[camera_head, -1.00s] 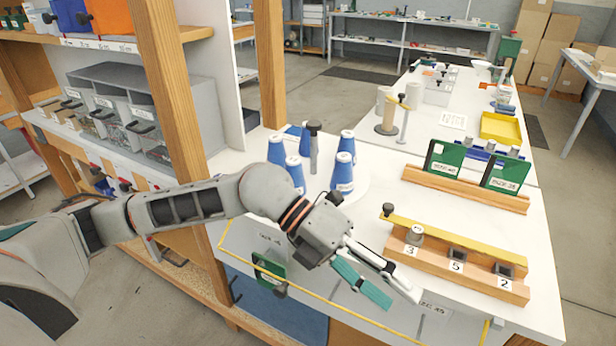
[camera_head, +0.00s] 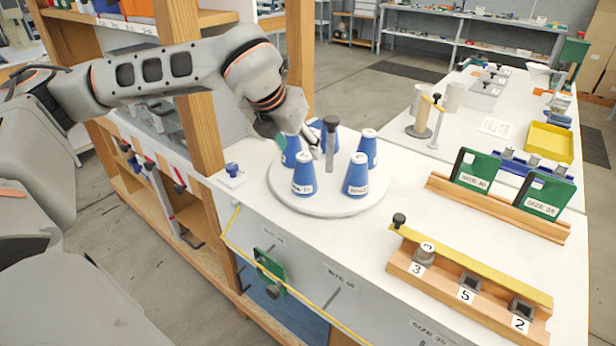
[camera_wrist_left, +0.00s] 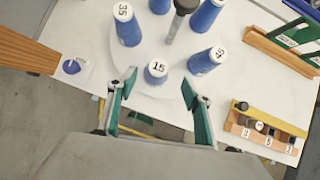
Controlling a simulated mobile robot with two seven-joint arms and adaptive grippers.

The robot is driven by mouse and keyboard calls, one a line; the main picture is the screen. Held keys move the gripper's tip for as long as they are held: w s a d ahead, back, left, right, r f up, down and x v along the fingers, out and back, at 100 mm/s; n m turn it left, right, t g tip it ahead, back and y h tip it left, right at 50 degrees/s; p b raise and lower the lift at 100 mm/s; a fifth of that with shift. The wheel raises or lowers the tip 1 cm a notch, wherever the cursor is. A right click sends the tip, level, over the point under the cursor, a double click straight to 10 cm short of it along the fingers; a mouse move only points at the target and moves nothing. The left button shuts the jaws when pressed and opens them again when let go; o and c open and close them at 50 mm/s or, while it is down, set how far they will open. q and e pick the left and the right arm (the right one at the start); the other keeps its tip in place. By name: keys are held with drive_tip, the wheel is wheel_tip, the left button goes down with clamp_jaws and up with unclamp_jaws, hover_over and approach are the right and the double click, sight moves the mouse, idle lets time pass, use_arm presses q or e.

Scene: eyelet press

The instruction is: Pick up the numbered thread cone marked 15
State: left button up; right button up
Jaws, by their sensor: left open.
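The blue thread cone marked 15 (camera_head: 304,178) stands upright at the front left of a round white turntable (camera_head: 330,206). In the left wrist view its white top with the number 15 (camera_wrist_left: 157,69) lies between my fingertips in the picture. My left gripper (camera_head: 294,146) is open and empty, over the left side of the turntable. Its two teal fingers (camera_wrist_left: 160,82) are spread in the left wrist view, and I cannot tell how high they are above the cone. My right gripper is not in view.
Cones marked 35 (camera_wrist_left: 122,12) and 45 (camera_wrist_left: 218,54) stand close by, with other blue cones behind. A grey post (camera_head: 330,145) rises mid-turntable. A blue knob (camera_head: 232,170) sits left. A wooden block (camera_head: 470,295) with numbered sockets and green plates (camera_head: 475,171) stand right.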

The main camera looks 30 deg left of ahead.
sight(304, 156)
use_arm(q)
drive_tip(key=x, duration=0.6)
drive_tip(key=shift+w+a+f, duration=0.2)
drive_tip(key=shift+w+f, duration=0.05)
clamp_jaws()
